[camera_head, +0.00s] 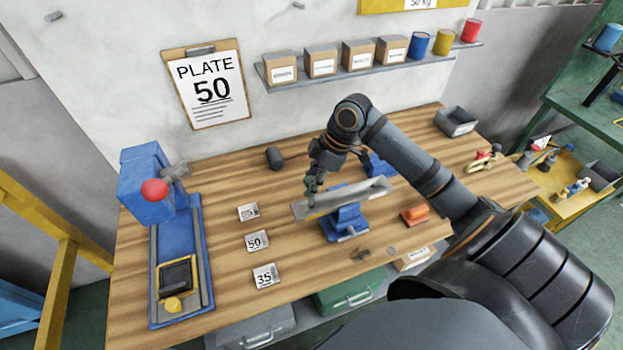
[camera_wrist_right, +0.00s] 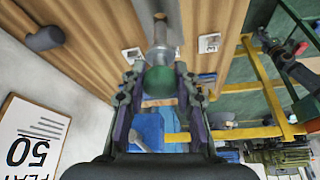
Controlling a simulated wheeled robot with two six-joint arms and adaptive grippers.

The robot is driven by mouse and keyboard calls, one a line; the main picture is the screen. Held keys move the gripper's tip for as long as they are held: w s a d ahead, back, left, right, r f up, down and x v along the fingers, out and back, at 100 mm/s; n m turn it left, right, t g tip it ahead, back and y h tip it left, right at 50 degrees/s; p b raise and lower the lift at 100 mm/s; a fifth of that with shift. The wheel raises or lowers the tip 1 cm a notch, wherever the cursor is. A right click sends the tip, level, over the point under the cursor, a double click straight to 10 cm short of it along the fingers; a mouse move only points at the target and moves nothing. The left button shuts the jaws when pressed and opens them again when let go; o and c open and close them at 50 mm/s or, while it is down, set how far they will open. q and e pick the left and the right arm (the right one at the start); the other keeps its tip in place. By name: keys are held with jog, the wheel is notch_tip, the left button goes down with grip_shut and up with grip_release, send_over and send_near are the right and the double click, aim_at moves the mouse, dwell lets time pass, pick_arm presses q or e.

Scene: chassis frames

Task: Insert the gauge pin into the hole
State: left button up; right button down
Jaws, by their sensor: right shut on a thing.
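My right gripper (camera_head: 312,186) is just above the left end of a long grey metal chassis frame (camera_head: 350,198). In the right wrist view my right gripper (camera_wrist_right: 159,92) is shut around the green end (camera_wrist_right: 160,79) of the gauge pin (camera_wrist_right: 160,38), whose grey metal shaft points away from the palm. In the head view the pin is too small and covered to make out clearly. The frame rests on blue supports (camera_head: 345,225). My left gripper is not in view.
Number cards (camera_head: 257,241) lie left of the frame. A blue press (camera_head: 178,235) with a red knob stands at the left. A dark mallet (camera_head: 274,158) lies behind. An orange block (camera_head: 414,214) and small metal parts (camera_head: 360,254) lie at the right and front.

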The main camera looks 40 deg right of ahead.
aim_at(312, 203)
jog(key=shift+r, duration=0.1)
dwell(0.5)
jog(key=shift+p, duration=0.35)
jog(key=shift+p, duration=0.6)
dwell(0.7)
jog(key=shift+f+b, duration=2)
jog(key=shift+f, duration=1.4)
jog(key=c, duration=0.9)
grip_release()
jog(key=shift+c, duration=0.2)
jog(key=v, duration=0.6)
jog(key=shift+s+d+r, duration=0.15)
jog(key=shift+d, duration=0.1)
jog(key=shift+r, duration=0.55)
